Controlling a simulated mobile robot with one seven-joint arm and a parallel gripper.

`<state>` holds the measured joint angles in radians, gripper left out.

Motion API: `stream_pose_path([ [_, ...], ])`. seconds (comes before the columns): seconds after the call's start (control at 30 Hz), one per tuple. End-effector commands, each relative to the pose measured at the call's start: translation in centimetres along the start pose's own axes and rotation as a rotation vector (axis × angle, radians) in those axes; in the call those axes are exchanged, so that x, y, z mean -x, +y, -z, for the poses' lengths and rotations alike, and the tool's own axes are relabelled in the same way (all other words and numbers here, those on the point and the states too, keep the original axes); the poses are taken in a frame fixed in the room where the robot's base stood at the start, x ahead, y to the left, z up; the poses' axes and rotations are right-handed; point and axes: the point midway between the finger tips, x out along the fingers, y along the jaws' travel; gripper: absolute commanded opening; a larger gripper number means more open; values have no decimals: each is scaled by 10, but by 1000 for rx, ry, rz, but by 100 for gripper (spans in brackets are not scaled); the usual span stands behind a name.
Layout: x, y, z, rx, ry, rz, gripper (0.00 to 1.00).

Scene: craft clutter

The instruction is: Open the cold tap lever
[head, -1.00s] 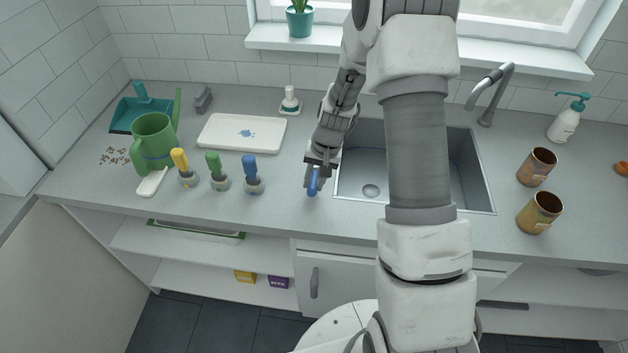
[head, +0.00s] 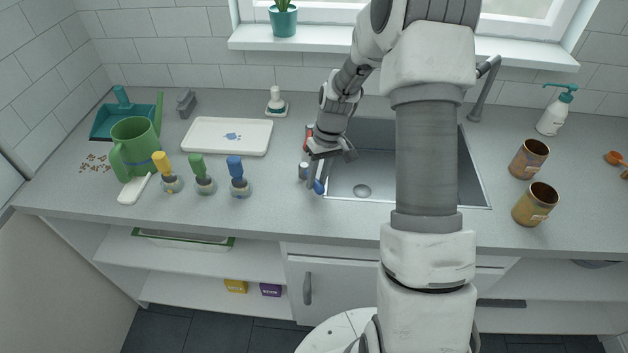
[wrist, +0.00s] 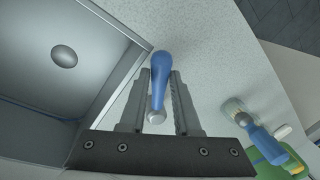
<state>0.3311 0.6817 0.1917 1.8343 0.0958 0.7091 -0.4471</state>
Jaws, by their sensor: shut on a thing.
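The cold tap lever is a blue handle (head: 319,187) on a grey pivot (head: 304,170) beside the sink's left front corner. It points forward and right, toward the sink edge. My gripper (head: 316,177) is shut on this lever, with its fingers on either side of it. In the wrist view, the blue lever (wrist: 160,72) lies between the two fingers (wrist: 160,100), its rounded blue end near the sink's corner. In the head view, my gripper and wrist hide part of the tap. A red part (head: 308,135) shows behind my gripper, mostly hidden.
The sink (head: 440,195) lies right of the lever. Brushes with yellow (head: 160,161), green (head: 197,167) and blue (head: 236,168) handles stand to the left. Two brown cans (head: 528,158) stand right.

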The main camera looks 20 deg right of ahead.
Motion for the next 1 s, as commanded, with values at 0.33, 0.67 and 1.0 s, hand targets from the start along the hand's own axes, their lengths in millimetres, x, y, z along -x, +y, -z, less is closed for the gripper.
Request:
stream_pose_path([
  [0.33,1,3,1,42,-6,-1,0],
  [0.67,1,3,1,40,-6,-1,45],
  [1.0,1,3,0,40,-7,0,60],
])
